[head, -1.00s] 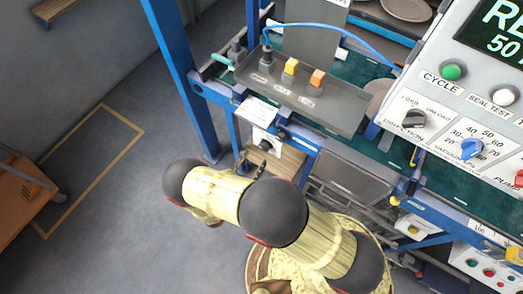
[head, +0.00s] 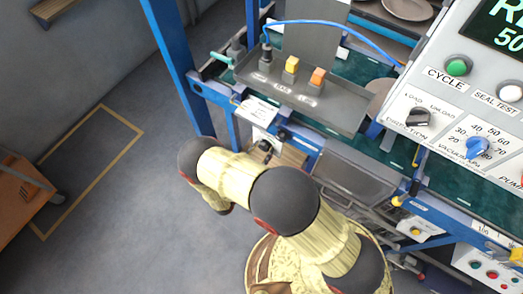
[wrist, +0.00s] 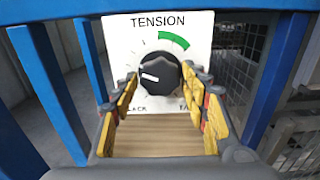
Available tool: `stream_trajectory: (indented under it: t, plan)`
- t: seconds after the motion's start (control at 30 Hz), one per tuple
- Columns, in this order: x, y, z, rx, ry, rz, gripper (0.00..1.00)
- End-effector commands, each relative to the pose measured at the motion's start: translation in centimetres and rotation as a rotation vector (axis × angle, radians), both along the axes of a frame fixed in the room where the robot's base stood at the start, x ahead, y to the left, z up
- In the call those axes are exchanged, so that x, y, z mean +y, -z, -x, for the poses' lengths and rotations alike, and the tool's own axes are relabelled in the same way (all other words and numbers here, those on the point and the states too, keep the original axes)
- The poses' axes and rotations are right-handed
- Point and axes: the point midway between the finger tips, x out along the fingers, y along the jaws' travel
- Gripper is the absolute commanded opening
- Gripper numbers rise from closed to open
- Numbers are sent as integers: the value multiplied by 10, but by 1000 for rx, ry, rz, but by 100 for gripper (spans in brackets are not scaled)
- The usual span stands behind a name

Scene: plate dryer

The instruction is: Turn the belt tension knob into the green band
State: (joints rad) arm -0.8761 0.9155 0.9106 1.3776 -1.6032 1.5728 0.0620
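The belt tension knob (wrist: 158,75), black and round with a white pointer line, sits on a white plate (wrist: 117,35) marked TENSION. The green band (wrist: 175,40) is a short arc above and right of the knob, away from the pointer. In the wrist view, my gripper (wrist: 161,82) is open, with one yellow-padded finger at each side of the knob. Whether either fingertip touches it is not clear. In the head view the white plate (head: 257,140) shows below the bench edge, and my arm hides most of my gripper.
Blue frame posts (wrist: 45,90) stand left and right of the plate, with a blue beam above. A wooden surface (wrist: 158,138) lies below the knob. In the head view a control panel (head: 470,110) is at right, and open floor (head: 110,220) is at left.

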Motion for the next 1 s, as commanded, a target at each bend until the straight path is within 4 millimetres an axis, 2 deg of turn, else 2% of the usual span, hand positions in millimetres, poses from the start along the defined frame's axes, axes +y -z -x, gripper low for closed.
stream_trajectory:
  t: [0.53,1.0]
  plan:
    - [0,0,0,0,0,0,12]
    - [1,0,0,-70,0,-90,11]
